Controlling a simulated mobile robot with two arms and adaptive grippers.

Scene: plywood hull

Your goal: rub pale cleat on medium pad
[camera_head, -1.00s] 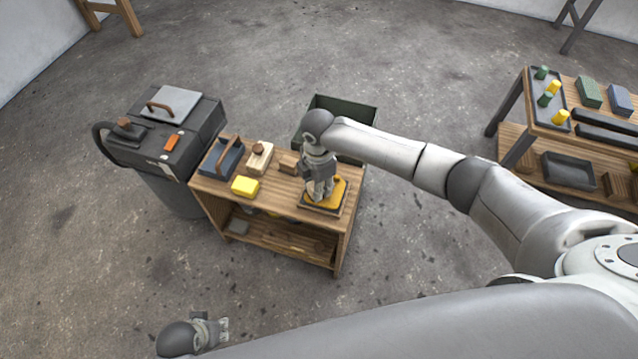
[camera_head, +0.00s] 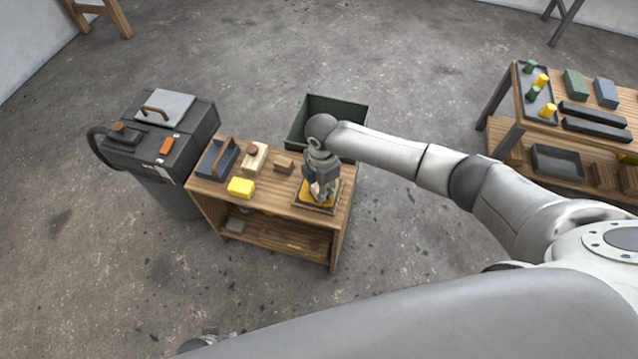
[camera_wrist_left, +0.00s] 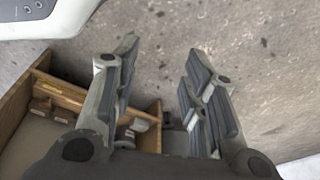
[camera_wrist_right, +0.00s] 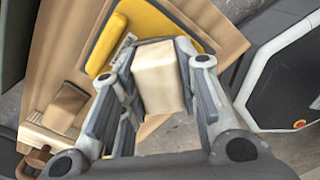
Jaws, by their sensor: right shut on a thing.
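My right gripper (camera_head: 320,192) points down over the yellow pad near the right end of the small wooden bench. It is shut on the pale cleat (camera_wrist_right: 160,76), a light wooden block between its fingers in the right wrist view. The yellow pad (camera_wrist_right: 103,47) shows around and behind the cleat; whether they touch I cannot tell. Only a little of my left gripper (camera_head: 207,338) shows at the bottom of the head view. In the left wrist view its fingers (camera_wrist_left: 157,95) stand apart with nothing between them.
The bench (camera_head: 272,203) also holds a yellow block (camera_head: 240,187), a blue-grey tray (camera_head: 217,158), a wooden block with a knob (camera_head: 253,158) and a small brown block (camera_head: 284,166). A dark bin (camera_head: 183,140) stands left, a green crate (camera_head: 345,108) behind, another table (camera_head: 512,107) right.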

